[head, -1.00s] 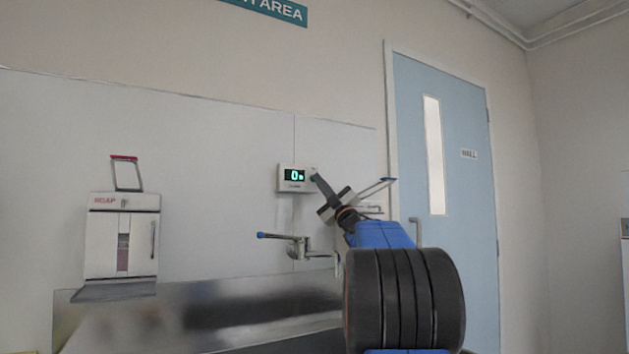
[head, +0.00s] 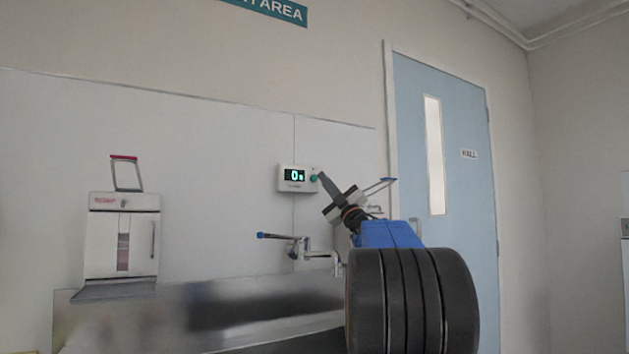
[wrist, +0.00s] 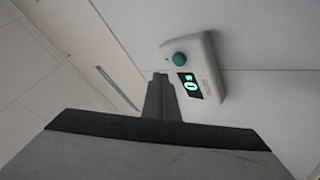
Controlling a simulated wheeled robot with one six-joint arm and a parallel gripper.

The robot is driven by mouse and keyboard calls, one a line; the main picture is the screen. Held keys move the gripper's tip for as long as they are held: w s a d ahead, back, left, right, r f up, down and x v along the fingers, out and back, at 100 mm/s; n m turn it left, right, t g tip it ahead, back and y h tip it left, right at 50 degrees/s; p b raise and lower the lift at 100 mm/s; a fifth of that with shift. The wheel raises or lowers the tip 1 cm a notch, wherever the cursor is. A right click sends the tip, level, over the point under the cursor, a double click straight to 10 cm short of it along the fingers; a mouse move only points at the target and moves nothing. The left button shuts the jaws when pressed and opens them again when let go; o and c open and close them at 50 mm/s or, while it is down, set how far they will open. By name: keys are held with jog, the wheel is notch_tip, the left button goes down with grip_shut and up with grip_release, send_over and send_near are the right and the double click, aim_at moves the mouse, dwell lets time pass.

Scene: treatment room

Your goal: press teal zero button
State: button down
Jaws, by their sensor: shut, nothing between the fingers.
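The teal button (head: 313,178) is on the right side of a small white wall timer (head: 284,186) with a dark display reading 0. The button also shows in the wrist view (wrist: 179,59), round and uncovered, on the white timer housing (wrist: 213,62). My gripper (head: 322,178) is shut and empty, its tips just right of the button in the head view. In the wrist view the shut fingertips (wrist: 160,77) are a little to the lower left of the button, with a visible gap in the picture.
A soap dispenser (head: 122,250) hangs at the left above a steel sink (head: 220,315). A tap with a blue-tipped lever (head: 290,240) is below the timer, left of my arm. A blue door (head: 460,130) is at the right.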

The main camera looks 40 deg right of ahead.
jog(key=s, duration=0.3)
jog(key=shift+a, duration=0.35)
dwell(0.7)
